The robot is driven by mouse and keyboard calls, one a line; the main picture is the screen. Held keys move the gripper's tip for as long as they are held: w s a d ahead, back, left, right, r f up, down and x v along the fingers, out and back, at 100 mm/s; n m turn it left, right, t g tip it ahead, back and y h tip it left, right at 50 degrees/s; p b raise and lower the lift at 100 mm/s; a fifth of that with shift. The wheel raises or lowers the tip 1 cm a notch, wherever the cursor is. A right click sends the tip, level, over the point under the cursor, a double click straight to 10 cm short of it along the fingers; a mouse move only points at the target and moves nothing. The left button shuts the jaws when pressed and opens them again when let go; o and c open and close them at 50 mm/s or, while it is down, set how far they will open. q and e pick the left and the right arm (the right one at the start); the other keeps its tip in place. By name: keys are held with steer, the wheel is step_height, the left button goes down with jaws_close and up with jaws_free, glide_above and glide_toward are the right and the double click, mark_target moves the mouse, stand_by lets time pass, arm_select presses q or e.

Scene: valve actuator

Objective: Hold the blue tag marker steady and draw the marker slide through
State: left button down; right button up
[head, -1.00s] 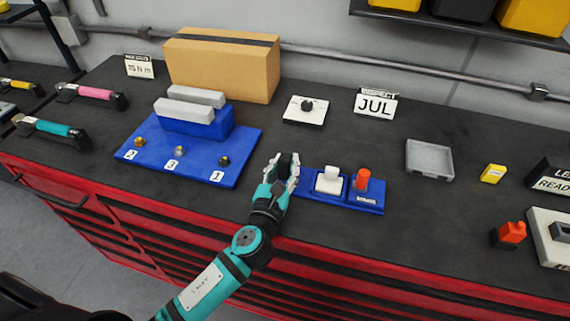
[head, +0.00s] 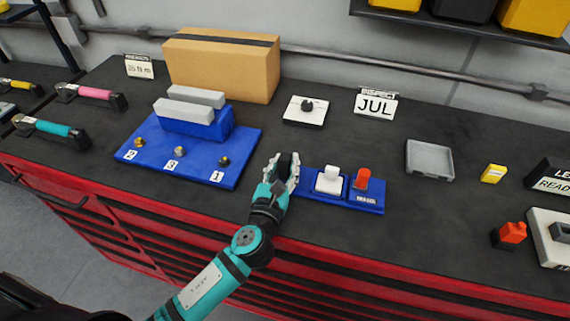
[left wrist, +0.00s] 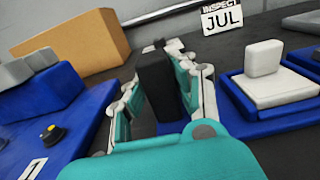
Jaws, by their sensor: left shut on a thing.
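The blue tag marker (head: 310,196) is a low blue base near the bench's front edge. A white slide (head: 329,181) with an upright tab sits in it, and the slide also shows in the left wrist view (left wrist: 270,82). A red peg (head: 362,179) stands right of the slide, above a small white label. My left gripper (head: 284,165) is at the marker's left end. In the left wrist view its fingers (left wrist: 165,90) are shut on a black upright block (left wrist: 157,82). My right gripper is out of view.
A blue stand (head: 190,168) with numbered knobs is to the left, before a cardboard box (head: 222,70). A JUL sign (head: 375,106), a white plate with a black knob (head: 304,111) and a grey tray (head: 429,160) stand behind and right. Bench between them is clear.

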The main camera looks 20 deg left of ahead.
arm_select(q)
steer(key=shift+r, duration=0.1)
steer(key=c, duration=1)
jaws_free()
steer(key=shift+s, duration=0.25)
steer(key=s, duration=1.1)
steer(key=shift+s, duration=0.3)
